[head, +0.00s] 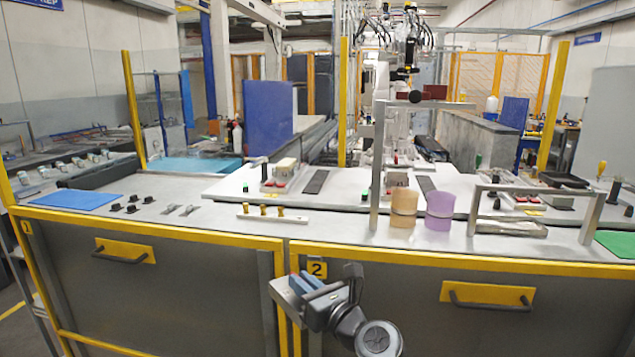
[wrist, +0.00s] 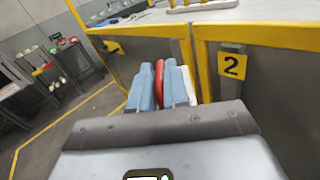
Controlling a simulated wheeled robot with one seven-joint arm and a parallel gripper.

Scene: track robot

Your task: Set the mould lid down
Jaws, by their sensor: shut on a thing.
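My gripper (head: 304,284) is low in front of the bench, below its top edge and beside the number 2 plate (head: 317,269). In the wrist view its light blue fingers (wrist: 161,84) are closed around a narrow red piece (wrist: 159,82), which I take to be the mould lid. Only a thin strip of it shows between the fingers, and its full shape is hidden. A pale piece (wrist: 186,84) shows at the right of the fingers; I cannot tell whether it belongs to the held thing. The held thing is clear of the bench top (head: 340,225).
On the bench are a blue mat (head: 73,200), black pieces (head: 131,208), a pegged strip (head: 272,215), a tan cup (head: 403,206), a lilac cup (head: 440,210) and a metal arch (head: 535,190). Yellow-edged cabinet doors stand close to my gripper. Bare bench lies left of the cups.

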